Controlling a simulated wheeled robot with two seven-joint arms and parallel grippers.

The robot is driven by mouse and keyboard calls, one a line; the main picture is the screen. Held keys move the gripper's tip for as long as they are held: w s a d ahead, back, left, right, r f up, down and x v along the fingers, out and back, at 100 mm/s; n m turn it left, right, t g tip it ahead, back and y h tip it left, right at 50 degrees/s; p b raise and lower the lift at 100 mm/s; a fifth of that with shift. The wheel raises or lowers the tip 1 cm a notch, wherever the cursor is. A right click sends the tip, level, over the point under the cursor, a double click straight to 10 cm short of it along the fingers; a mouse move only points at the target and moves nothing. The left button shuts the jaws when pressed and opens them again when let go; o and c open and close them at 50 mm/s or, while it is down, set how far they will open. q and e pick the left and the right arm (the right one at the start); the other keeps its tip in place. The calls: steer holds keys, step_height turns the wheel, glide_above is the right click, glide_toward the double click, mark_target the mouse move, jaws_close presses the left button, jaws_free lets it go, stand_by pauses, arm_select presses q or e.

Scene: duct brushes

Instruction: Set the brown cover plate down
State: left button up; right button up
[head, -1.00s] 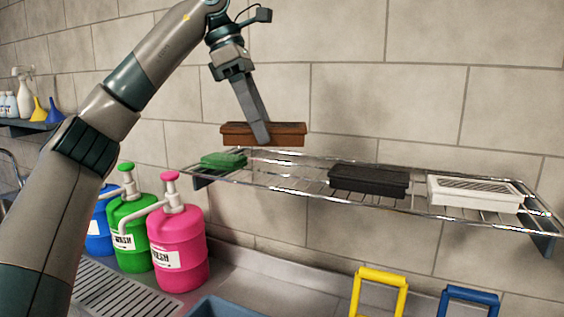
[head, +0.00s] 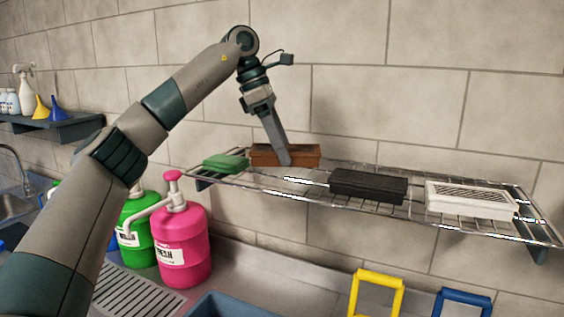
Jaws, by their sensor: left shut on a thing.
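The brown cover plate (head: 305,151) is a brown block-shaped piece at the left part of the wire wall shelf (head: 300,193), between a green piece and a black one. My left gripper (head: 285,160) comes down from above and is shut on the brown cover plate. The plate is level and at about the height of the shelf wires; I cannot tell whether it touches them. The gripper's finger hides part of its front. My right gripper is not in view.
On the shelf, a green pad (head: 225,163) lies left of the plate, and a black block (head: 368,186) and a white vented block (head: 470,199) lie to its right. Pink (head: 183,240) and green (head: 140,228) pump bottles stand below. Yellow (head: 377,290) and blue (head: 462,300) handles rise in front.

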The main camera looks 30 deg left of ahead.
arm_select(q)
step_height(320, 180, down, 3)
steer(key=shift+f+p, duration=0.15)
steer(key=shift+p, duration=0.7)
steer(key=shift+f, duration=0.2)
steer(key=shift+f, duration=0.15)
steer(key=o, duration=1.3)
steer(key=shift+c, duration=0.2)
